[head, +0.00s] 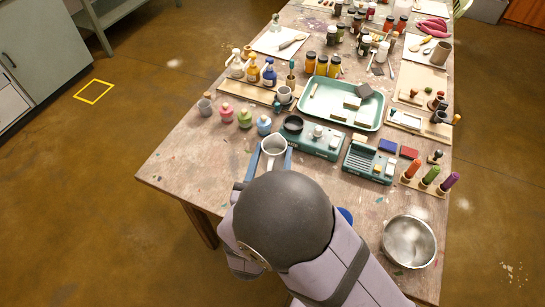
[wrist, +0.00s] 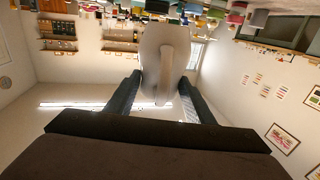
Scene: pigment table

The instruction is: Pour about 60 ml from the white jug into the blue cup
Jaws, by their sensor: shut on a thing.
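A small bit of blue (head: 345,214) shows beside my arm, probably the blue cup. My arm hides most of it.
A teal scale (head: 312,142) with a dark ring stands just right of the jug. Small pink, green and blue pots (head: 245,118) stand behind it to the left. A steel bowl (head: 409,241) is at the near right. The table's left corner is bare.

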